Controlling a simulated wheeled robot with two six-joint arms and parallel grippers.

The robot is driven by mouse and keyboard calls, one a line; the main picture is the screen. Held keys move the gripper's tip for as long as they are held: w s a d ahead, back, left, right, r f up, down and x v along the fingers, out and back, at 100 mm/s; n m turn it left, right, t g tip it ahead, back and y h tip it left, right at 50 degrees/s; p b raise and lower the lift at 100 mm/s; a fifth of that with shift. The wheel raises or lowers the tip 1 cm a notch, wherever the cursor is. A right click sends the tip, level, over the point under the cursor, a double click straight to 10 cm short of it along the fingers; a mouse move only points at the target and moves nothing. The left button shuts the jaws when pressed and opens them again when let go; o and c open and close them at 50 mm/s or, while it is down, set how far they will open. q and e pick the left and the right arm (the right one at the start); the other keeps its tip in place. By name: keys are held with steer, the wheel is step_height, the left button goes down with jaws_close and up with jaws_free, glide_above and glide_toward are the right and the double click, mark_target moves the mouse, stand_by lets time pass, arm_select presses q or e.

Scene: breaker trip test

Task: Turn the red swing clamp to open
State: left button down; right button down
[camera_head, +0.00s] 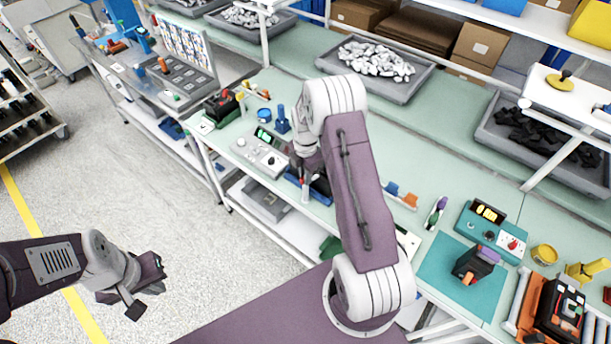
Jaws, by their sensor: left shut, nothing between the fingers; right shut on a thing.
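My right gripper (305,190) points down at the front edge of the green workbench (250,185), beside a grey test box with a green display (262,150). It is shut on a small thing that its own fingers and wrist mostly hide. A blue part (320,186) shows right beside the fingers. I cannot clearly make out the red swing clamp; it may be hidden at my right gripper. My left gripper (143,292) is shut and empty, over the open floor at lower left, away from the bench.
A dark green and black device with a red part (224,100) stands at the bench's left end. A teal tester (490,232) and a black breaker (472,266) on a teal mat (435,268) are at right. Grey bins (408,92) line the back.

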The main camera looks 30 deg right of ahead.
steer(key=m, duration=0.7)
steer(key=shift+r, duration=0.1)
steer(key=m, duration=0.3)
steer(key=shift+m+b, duration=0.35)
steer(key=shift+m, duration=0.05)
steer(key=shift+w+m, duration=0.1)
steer(key=shift+m, duration=1.9)
steer(key=c, duration=1.4)
jaws_free()
steer(key=shift+c, duration=0.2)
steer(key=shift+r, duration=0.25)
step_height(320, 180, up, 8)
steer(key=shift+f+b, duration=0.1)
steer(key=shift+b, duration=1)
steer(key=shift+r, duration=0.4)
